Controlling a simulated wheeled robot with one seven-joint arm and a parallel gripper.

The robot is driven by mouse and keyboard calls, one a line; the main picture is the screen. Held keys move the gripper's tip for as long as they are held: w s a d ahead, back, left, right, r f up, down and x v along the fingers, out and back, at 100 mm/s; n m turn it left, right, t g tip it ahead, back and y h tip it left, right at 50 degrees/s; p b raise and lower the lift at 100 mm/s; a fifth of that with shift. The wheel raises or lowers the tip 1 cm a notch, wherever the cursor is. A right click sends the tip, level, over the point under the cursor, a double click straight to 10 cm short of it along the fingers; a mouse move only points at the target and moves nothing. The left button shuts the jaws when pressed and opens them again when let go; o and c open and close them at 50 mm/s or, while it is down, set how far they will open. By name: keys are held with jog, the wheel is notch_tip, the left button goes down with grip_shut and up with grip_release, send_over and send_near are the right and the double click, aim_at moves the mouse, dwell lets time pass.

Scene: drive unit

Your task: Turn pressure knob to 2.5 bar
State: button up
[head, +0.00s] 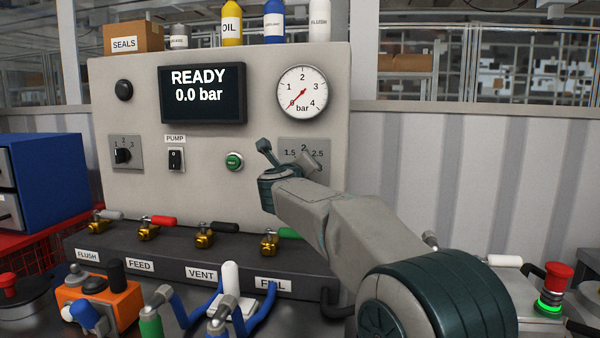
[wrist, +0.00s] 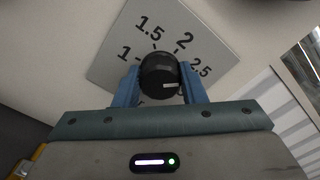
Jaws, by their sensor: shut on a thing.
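The black pressure knob (wrist: 158,72) sits on a grey scale plate (wrist: 118,62) marked 1, 1.5, 2 and 2.5. My gripper (wrist: 160,84) is shut on the knob, one blue finger on each side. The knob's white mark points right in the wrist view, a little below the 2.5 label; its exact setting is hard to tell. The display (head: 203,93) reads READY 0.0 bar. The gauge (head: 302,92) needle points to its low end near 0.
Left of my gripper are a green button (head: 234,161), the pump switch (head: 176,159) and a selector knob (head: 123,155). Several valves with coloured levers (head: 158,222) stand below. A red stop button (head: 557,277) stands at right. A blue cabinet (head: 45,180) is at left.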

jog(key=shift+m, duration=0.3)
jog(key=o, duration=1)
jog(key=s+a, duration=0.2)
jog(key=s, duration=1.1)
jog(key=shift+s+a+b, duration=0.25)
jog(key=shift+a+b, duration=0.1)
jog(key=shift+b, duration=0.1)
